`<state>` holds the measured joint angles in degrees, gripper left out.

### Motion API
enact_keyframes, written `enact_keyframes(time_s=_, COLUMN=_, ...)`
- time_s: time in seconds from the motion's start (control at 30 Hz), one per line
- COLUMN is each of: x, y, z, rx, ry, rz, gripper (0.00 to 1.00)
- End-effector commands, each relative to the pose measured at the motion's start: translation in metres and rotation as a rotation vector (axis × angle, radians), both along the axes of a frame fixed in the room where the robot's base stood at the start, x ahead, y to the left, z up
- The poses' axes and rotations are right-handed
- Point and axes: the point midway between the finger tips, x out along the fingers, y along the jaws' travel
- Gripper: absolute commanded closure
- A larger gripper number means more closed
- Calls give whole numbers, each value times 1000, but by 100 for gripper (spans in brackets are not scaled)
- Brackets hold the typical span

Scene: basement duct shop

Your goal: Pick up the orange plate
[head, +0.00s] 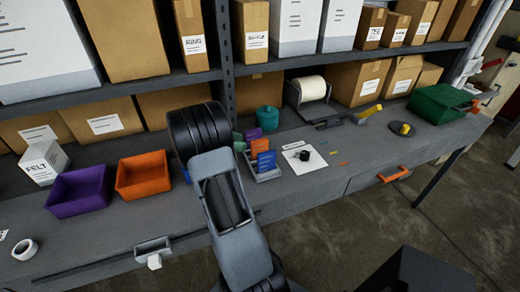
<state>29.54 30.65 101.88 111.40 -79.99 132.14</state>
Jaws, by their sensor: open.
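Part of this group is hidden behind my arm. A tiny flat orange piece (330,153) lies on the bench right of a white sheet; it is too small to identify. My arm rises from the bottom centre over the bench, left of the rack. No gripper fingers show.
An orange bin (143,175) and a purple bin (79,191) stand left on the bench (325,190). A teal canister (267,118), a paper roll (312,88) and a green box (438,103) stand along the back. An orange drawer handle (394,174) juts from the front.

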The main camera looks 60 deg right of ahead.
Motion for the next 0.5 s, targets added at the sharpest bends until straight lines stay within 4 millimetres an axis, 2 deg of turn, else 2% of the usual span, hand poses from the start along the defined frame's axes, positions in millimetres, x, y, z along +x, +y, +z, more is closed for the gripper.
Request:
enact_keyframes(time_s=0.13, x=-12, y=-16, z=-6, rx=1, ry=2, rz=0, gripper=54)
enact_keyframes(time_s=0.5, x=-28, y=-36, z=-15, rx=3, ry=3, rz=1, gripper=54)
